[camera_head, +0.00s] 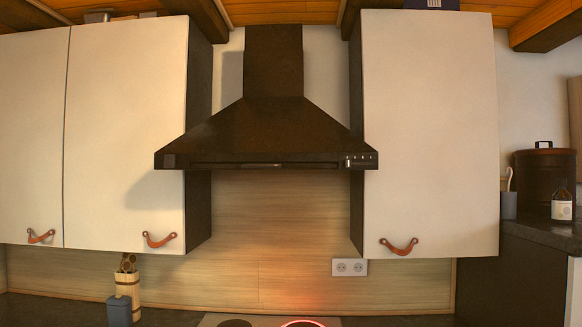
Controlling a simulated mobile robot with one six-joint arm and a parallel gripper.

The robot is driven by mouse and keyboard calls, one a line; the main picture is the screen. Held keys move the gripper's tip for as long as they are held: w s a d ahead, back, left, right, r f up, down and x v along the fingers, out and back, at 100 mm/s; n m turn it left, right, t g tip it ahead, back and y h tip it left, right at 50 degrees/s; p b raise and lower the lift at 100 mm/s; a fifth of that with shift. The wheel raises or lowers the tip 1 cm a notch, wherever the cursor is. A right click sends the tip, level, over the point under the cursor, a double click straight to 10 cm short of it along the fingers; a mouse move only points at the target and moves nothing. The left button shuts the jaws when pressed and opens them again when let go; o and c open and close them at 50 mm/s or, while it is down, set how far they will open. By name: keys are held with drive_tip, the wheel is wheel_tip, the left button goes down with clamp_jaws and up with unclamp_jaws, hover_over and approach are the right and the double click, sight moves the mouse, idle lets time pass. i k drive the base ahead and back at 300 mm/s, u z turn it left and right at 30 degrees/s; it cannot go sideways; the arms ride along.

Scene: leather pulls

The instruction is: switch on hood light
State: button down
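The dark brown range hood (265,130) hangs on the wall between the white cupboards, in the middle of the head view. A small control panel (361,160) with several little knobs or buttons sits at the right end of its front edge. The hood's underside is hidden, so I cannot tell whether its lamp is lit. My gripper is not in view.
White cupboards flank the hood on the left (125,130) and right (430,130), with leather pulls. A burner (303,323) glows red on the cooktop below. A wall socket (349,267) is at lower right. The space before the hood is clear.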

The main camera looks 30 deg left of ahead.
sight(170, 160)
drive_tip(key=i, duration=0.7)
drive_tip(key=u, duration=3.15)
drive_tip(key=i, duration=1)
drive_tip(key=z, duration=0.1)
